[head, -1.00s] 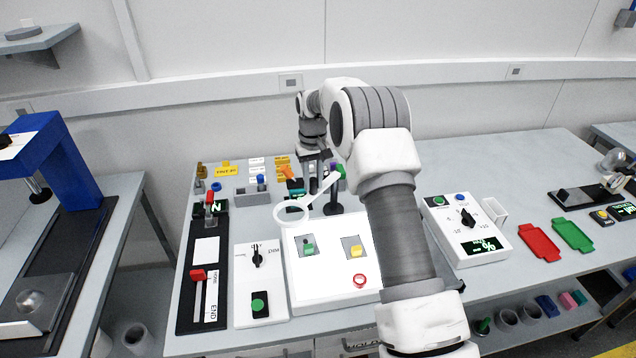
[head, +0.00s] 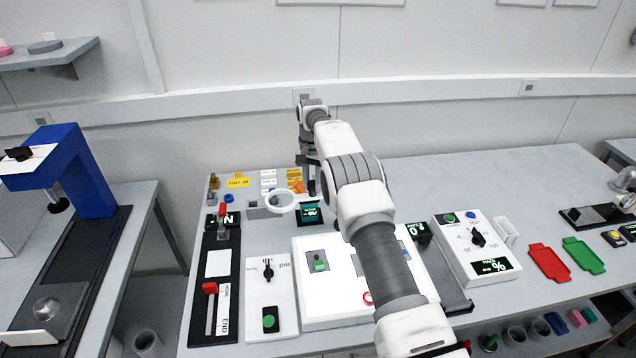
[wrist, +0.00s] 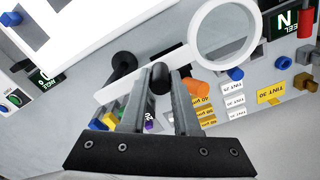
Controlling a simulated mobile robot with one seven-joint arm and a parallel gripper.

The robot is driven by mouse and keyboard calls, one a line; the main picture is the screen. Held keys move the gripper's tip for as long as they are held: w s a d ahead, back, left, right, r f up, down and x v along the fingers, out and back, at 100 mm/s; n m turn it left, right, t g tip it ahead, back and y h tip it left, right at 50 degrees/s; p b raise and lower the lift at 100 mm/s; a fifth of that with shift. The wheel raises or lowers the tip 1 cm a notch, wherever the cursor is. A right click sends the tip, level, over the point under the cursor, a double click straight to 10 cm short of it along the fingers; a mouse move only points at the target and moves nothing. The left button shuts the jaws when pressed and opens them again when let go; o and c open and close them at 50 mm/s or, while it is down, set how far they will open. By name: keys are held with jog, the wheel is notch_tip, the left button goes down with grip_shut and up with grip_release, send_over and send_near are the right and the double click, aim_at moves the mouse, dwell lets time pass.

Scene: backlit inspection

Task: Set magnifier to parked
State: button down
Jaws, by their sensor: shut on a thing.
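The magnifier is a white ring lens (wrist: 226,38) on a flat white arm, pivoting at a black post (wrist: 123,65) in the wrist view. In the head view its ring (head: 281,202) hangs over the back left of the bench, behind the white light panel (head: 315,248). My gripper (wrist: 160,78) is shut on the black knob of the magnifier's arm, between post and ring. In the head view my arm hides the post and most of the magnifier's arm.
Tint labels (head: 238,182) and small coloured parts lie at the back left. A slider panel (head: 222,265) and a dial box (head: 268,300) stand left of the light panel. Another dial box (head: 475,245) and red (head: 549,262) and green trays (head: 583,255) lie right.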

aim_at(312, 181)
jog(key=shift+w+r+m, duration=0.15)
jog(key=shift+w+m, duration=0.1)
jog(key=shift+m, duration=0.05)
dwell(0.4)
jog(key=c, duration=0.7)
grip_release()
jog(key=shift+o, duration=0.2)
notch_tip(312, 181, up, 7)
jog(key=shift+r+p, duration=0.2)
jog(key=shift+p, duration=0.25)
